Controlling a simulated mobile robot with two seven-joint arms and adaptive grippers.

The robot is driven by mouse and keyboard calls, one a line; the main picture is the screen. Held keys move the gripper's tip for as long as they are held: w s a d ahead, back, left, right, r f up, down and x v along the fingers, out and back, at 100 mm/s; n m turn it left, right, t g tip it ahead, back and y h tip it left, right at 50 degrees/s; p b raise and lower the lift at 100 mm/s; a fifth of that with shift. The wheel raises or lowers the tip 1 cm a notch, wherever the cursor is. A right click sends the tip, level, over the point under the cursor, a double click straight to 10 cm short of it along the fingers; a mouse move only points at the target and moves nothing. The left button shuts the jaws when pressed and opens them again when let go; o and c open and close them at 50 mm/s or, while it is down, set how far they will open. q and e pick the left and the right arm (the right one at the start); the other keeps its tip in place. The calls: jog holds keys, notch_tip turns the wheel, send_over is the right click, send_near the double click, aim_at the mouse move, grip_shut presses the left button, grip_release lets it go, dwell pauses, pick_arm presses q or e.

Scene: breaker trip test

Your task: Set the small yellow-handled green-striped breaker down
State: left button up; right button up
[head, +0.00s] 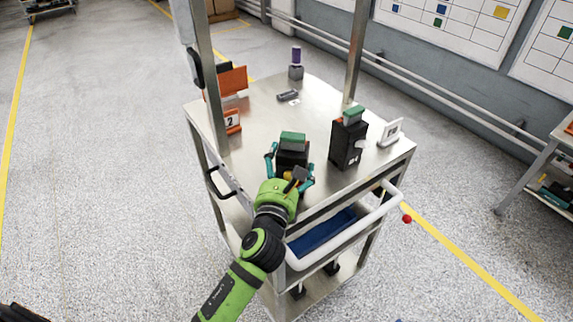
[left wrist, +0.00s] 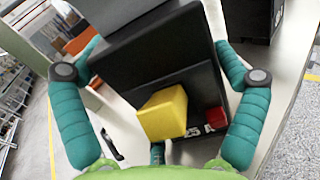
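The small breaker (head: 291,157) is a black block with a green top, at the cart's near edge in the head view. In the left wrist view its black face (left wrist: 165,75) fills the middle, with a yellow handle (left wrist: 162,114), a red button and a "25 A" mark. My left gripper (head: 289,163) has its teal fingers on both sides of the breaker, apparently pressed to it. The breaker looks roughly upright, at or just above the cart top (head: 265,125); I cannot tell whether it touches. My right gripper is not in view.
A larger black breaker (head: 347,143) with a green top stands to the right, beside a white sign (head: 391,133). An orange "2" sign (head: 232,121), a dark small item (head: 288,95) and a purple-topped object (head: 296,62) are farther back. Metal posts rise from the cart.

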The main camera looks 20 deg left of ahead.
pick_arm(q)
jog(key=shift+r, duration=0.1)
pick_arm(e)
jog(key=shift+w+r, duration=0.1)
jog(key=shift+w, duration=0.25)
pick_arm(q)
jog(key=s, duration=0.3)
jog(key=s+d+b, duration=0.1)
jog(key=s, duration=0.3)
jog(key=s+b, duration=0.1)
jog(key=s, duration=0.3)
jog(key=shift+d, duration=0.15)
jog(key=shift+s, duration=0.5)
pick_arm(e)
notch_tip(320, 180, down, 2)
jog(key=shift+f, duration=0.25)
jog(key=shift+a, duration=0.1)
